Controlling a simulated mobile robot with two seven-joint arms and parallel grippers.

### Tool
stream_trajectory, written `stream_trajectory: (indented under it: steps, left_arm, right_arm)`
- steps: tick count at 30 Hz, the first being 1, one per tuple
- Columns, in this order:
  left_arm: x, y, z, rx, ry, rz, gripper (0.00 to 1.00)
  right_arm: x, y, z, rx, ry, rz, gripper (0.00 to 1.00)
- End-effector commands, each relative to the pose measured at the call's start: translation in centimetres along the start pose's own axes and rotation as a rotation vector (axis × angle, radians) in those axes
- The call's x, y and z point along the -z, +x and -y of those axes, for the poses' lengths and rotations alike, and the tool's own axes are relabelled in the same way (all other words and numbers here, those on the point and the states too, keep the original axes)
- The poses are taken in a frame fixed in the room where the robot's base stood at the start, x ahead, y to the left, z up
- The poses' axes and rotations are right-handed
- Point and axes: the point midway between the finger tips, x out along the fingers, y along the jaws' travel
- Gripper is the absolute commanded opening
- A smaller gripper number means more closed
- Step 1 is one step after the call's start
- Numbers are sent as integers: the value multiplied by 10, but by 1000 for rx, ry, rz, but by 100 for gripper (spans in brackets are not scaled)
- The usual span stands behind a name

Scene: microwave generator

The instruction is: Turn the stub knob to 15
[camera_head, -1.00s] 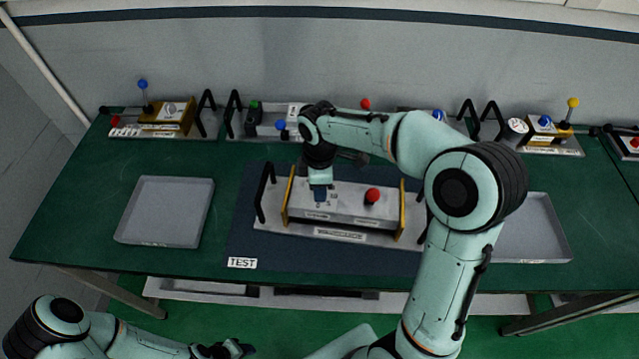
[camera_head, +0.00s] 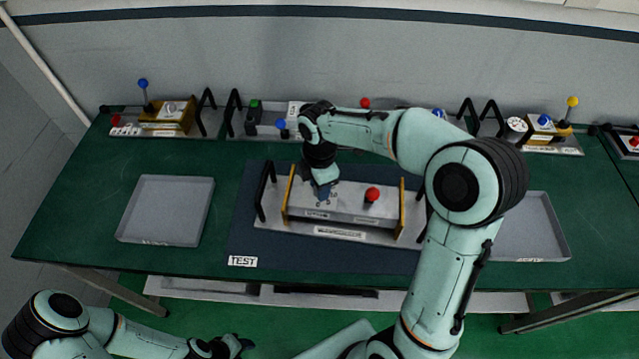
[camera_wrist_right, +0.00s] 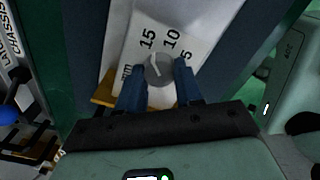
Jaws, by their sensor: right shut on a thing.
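The grey round stub knob (camera_wrist_right: 160,68) sits on the white dial face of the metal unit (camera_head: 347,201) on the dark mat. In the right wrist view the printed numbers 15, 10 and 5 run around the knob, with 15 at upper left. A pale mark shows on the left part of its top, roughly on the 15 side; its exact reading is unclear. My right gripper (camera_wrist_right: 158,84) is shut on the knob, one blue finger on each side. In the head view this gripper (camera_head: 323,193) hides the knob. My left gripper (camera_head: 238,345) is low, off the table's front; its jaw opening is unclear.
A red knob (camera_head: 373,194) stands on the same unit, right of my gripper. Black handles flank the unit. Grey trays lie left (camera_head: 166,211) and right (camera_head: 535,228). Other devices line the table's back edge.

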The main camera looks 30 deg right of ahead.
Motion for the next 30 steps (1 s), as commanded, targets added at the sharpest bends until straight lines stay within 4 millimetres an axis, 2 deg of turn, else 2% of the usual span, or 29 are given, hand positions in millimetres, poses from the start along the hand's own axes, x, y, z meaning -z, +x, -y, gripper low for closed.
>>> stream_trajectory:
  steps: [4,5,7,16,20,23,30]
  left_arm:
    - [0,0,0,0,0,0,47]
    - [0,0,0,0,0,0,47]
    - [0,0,0,0,0,0,47]
    - [0,0,0,0,0,0,47]
    - [1,-1,-1,-1,1,-2,47]
    - [4,-3,-2,-1,2,-4,47]
    - [3,-3,-2,-1,1,-4,47]
  right_arm:
    - [0,-1,0,-2,-2,1,5]
    - [0,-1,0,-2,-2,1,38]
    - [0,-1,0,-2,-2,1,61]
    - [0,-1,0,-2,0,0,61]
    - [0,-11,-1,-5,0,0,61]
    - [0,-28,-2,-7,0,0,61]
    - [0,-83,-1,-8,0,-1,61]
